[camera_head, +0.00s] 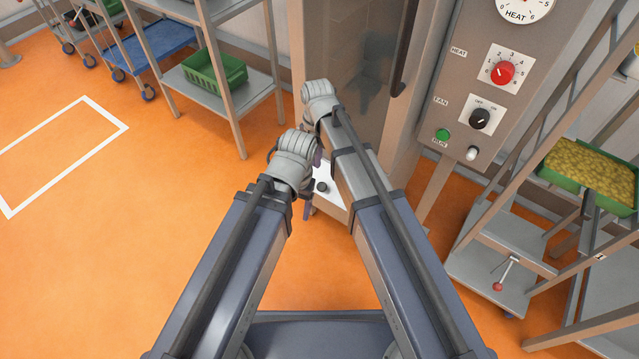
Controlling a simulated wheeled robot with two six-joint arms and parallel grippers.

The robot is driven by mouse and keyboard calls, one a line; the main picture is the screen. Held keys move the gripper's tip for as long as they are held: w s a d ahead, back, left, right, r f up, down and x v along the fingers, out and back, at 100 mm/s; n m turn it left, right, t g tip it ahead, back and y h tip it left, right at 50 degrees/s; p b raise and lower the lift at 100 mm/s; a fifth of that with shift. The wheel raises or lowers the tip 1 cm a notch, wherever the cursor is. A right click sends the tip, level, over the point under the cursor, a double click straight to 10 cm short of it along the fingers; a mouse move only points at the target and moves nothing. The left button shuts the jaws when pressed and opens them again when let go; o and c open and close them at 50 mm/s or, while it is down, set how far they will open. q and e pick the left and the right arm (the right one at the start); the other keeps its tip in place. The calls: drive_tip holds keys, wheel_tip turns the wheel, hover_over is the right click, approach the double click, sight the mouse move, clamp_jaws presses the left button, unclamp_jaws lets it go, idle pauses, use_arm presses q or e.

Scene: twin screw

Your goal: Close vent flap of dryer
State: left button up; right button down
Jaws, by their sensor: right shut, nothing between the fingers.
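The dryer (400,130) is the tall grey cabinet at the top centre. A white panel with a black knob (322,187) shows low at its base, partly hidden by my arms. It looks like the vent flap, but I cannot tell its angle. My right gripper (309,188) shows as small purple parts at the left edge of this panel, mostly hidden behind my wrists. It is shut and empty; I cannot tell whether it touches the panel. My left wrist is in front of it, and my left gripper's fingers are hidden.
The control panel (467,143) with a red knob (502,73) and a green lamp (442,135) is right of the dryer door. A rack with a green crate (214,70) stands left. A rack with a filled green tray (590,178) stands right.

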drive_tip(key=shift+f, duration=0.1)
drive_tip(key=b, duration=1.3)
approach(320, 190)
wheel_tip(320, 190, down, 6)
drive_tip(key=shift+a, duration=0.1)
drive_tip(key=shift+s+f, duration=0.1)
